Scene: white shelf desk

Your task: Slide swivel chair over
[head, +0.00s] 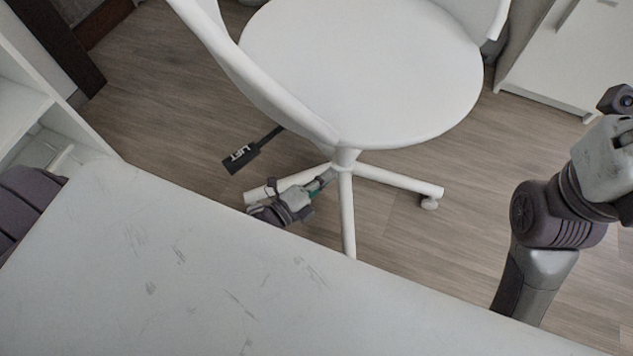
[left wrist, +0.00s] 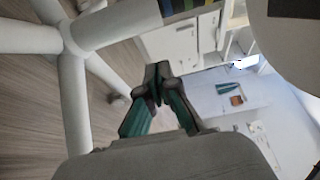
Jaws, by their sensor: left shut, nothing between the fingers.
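The white swivel chair (head: 360,70) stands on the wooden floor beyond the desk, with a round seat, a curved back and a star base on casters. Its base legs (head: 395,180) spread below the seat. My left gripper (head: 328,178) is low under the seat, among the base legs and close to the hub; whether it touches a leg I cannot tell. In the left wrist view the left gripper (left wrist: 158,85) is shut and empty, with the chair's base (left wrist: 72,38) at the left. My right arm is at the right of the head view, its fingers out of sight.
The white desk top (head: 170,270) fills the front. A white cabinet (head: 570,55) stands at the back right, and a white shelf (head: 25,105) at the left. Floor is clear right of the chair.

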